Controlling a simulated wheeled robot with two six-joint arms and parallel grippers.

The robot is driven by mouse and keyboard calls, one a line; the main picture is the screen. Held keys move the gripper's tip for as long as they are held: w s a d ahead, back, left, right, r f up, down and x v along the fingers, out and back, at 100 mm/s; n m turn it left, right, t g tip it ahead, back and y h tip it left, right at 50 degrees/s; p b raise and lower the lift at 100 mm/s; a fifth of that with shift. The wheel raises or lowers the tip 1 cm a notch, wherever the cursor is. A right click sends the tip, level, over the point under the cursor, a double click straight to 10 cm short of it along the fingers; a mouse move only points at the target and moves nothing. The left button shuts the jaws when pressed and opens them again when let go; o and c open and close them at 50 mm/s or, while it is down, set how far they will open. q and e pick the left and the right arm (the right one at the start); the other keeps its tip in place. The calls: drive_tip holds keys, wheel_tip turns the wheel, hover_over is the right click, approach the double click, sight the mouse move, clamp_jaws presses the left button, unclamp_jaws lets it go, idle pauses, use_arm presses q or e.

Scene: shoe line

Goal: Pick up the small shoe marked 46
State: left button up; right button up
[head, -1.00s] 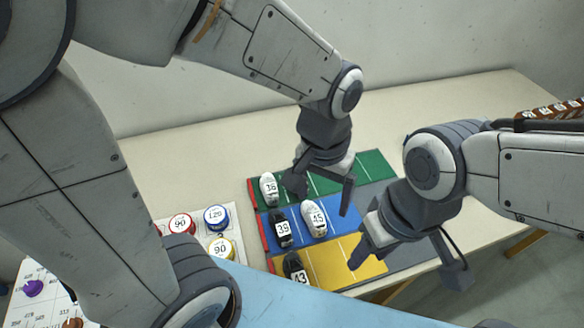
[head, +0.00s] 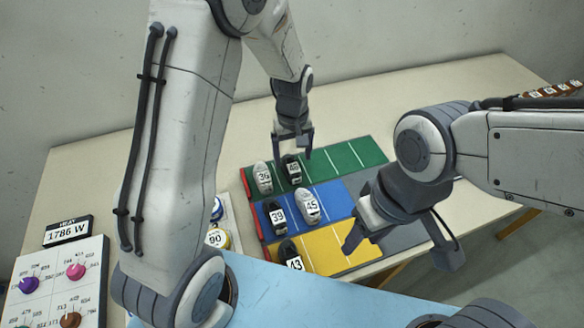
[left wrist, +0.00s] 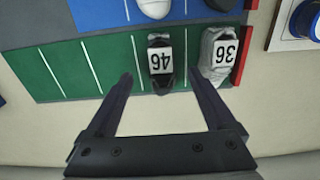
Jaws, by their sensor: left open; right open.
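The small shoe marked 46 (head: 292,170) is dark with a white label and stands on the green strip (head: 345,158), just right of a light shoe marked 36 (head: 263,177). The shoe marked 46 also shows in the left wrist view (left wrist: 159,60), label upside down. My left gripper (head: 294,152) is open and empty at the far edge of the green strip. In the left wrist view its fingertips (left wrist: 160,77) point at the shoe, one to each side. My right gripper (head: 400,252) is open and empty over the front right of the mat.
Shoes marked 39 (head: 277,215) and 45 (head: 307,207) stand on the blue strip, and 43 (head: 291,257) on the yellow strip (head: 325,250). A panel with knobs (head: 62,285) is at lower left. The table behind the mat is clear.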

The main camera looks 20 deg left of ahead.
sight(292, 163)
use_arm(q)
drive_tip(key=shift+a+f, duration=0.1)
drive_tip(key=shift+f, duration=1.8)
drive_tip(key=c, duration=1.4)
clamp_jaws()
drive_tip(key=shift+r, duration=0.2)
